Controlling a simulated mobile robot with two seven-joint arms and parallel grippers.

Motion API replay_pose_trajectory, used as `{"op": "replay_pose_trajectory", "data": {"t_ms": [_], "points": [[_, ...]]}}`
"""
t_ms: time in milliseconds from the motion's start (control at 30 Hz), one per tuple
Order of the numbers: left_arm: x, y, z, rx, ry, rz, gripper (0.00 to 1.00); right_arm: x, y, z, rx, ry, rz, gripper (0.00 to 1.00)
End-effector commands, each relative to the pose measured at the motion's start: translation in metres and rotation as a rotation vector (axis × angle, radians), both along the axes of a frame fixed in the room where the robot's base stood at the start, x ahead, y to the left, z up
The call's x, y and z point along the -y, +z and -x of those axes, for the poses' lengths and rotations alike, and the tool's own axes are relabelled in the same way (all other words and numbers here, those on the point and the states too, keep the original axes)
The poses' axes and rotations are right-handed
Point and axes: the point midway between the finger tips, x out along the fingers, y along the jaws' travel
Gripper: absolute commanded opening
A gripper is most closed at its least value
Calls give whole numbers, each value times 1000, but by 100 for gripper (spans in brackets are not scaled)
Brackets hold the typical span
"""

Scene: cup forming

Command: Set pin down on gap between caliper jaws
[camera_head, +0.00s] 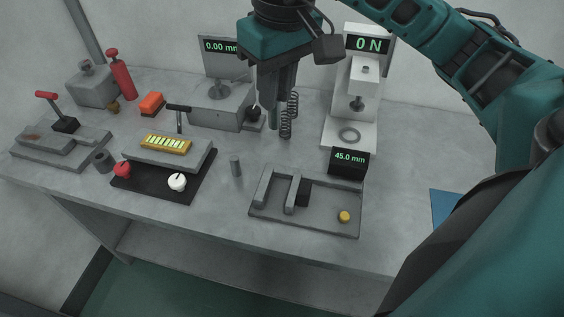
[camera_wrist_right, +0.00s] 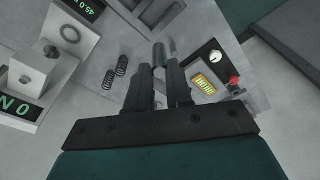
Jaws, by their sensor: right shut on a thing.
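The caliper is a grey tray (camera_head: 325,222) at the front right of the bench, with two upright jaws (camera_head: 263,187) side by side and an empty gap between them. Its display (camera_head: 348,163) reads 45.0 mm. My right gripper (camera_head: 274,103) is shut on a pin (camera_head: 274,119), a grey-green cylinder. It holds the pin upright above the bench, behind the caliper and apart from it. My left gripper is not in view.
Another grey cylinder (camera_head: 236,165) stands left of the caliper. Two springs (camera_head: 286,124) stand beside my right gripper. A white press (camera_head: 352,95) reading 0 N stands behind. A device with a yellow panel (camera_head: 166,145) stands at the left. A yellow button (camera_head: 344,216) is on the caliper tray.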

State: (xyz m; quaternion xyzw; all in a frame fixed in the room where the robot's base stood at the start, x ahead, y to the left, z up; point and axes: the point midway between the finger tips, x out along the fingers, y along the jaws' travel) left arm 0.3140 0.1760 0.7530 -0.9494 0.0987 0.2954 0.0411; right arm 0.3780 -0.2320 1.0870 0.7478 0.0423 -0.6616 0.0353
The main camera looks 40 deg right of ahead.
Motion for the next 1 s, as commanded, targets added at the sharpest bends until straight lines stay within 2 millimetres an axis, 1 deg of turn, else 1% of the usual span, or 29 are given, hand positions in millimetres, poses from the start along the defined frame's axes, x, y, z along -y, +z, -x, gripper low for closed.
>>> {"op": "replay_pose_trajectory", "data": {"t_ms": [67,167,300,367,500,600,700,933,1000], "points": [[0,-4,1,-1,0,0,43,2,-5,4,-2,11,2,0],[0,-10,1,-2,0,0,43,2,-24,5,-7,10,1,0],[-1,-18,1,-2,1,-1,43,2,-56,5,-7,8,0,0],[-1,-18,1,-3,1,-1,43,2,-71,5,-9,8,3,0],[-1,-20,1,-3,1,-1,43,2,-108,5,-9,8,2,0],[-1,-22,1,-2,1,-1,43,2,-131,4,-8,8,2,0],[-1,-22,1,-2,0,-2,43,2,-147,4,-4,7,2,0],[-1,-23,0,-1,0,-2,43,2,-163,3,-3,8,2,0],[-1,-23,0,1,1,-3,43,2,-172,4,-3,7,1,0]]}}
